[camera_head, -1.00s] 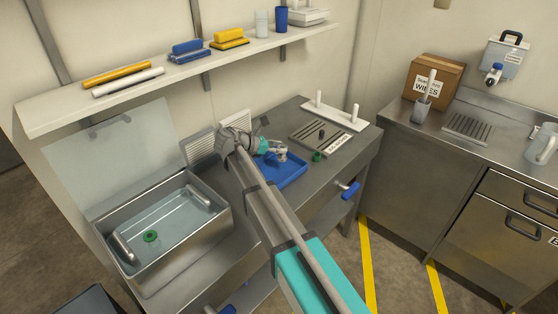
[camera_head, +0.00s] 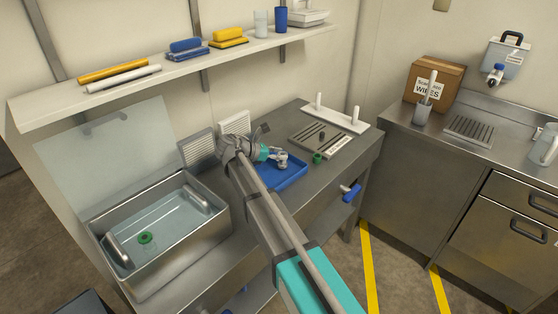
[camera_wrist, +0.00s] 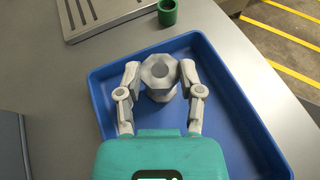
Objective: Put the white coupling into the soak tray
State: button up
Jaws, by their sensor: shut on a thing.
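The white coupling (camera_wrist: 160,76) is a pale piece with a hexagonal top, between the fingertips of my gripper (camera_wrist: 160,72) in the wrist view. My gripper is shut on it, over the blue tray (camera_wrist: 107,83). I cannot tell whether the coupling touches the tray floor. In the head view my gripper (camera_head: 281,160) is over the same blue tray (camera_head: 290,179), and the coupling is hard to make out. The steel soak tray (camera_head: 165,277) stands at the left, holding clear liquid, with its clear lid (camera_head: 105,160) raised. A green ring-shaped piece (camera_head: 145,238) lies inside it.
A green coupling (camera_head: 317,158) stands beside a slotted steel plate (camera_head: 318,138) behind the blue tray. A white base with two pegs (camera_head: 333,118) is at the back. A shelf (camera_head: 180,75) overhangs the bench. A grey vented panel (camera_head: 198,150) stands between the trays.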

jog(key=shift+f, duration=0.35)
jog(key=shift+f+b, duration=0.25)
jog(key=shift+b, duration=0.1)
jog(key=o, duration=0.9)
jog(key=shift+r, duration=0.1)
jog(key=shift+o, duration=0.2)
jog(key=shift+a, duration=0.1)
jog(key=p+v, duration=0.1)
jog(key=v, duration=0.1)
jog(key=p+v, duration=0.1)
jog(key=v, duration=0.1)
jog(key=p+v, duration=0.1)
jog(key=v, duration=0.1)
jog(key=shift+w+r, duration=0.15)
jog(key=shift+r, duration=0.15)
jog(key=shift+s+a+r, duration=0.15)
jog(key=shift+s+a, duration=0.2)
jog(key=shift+a, duration=0.2)
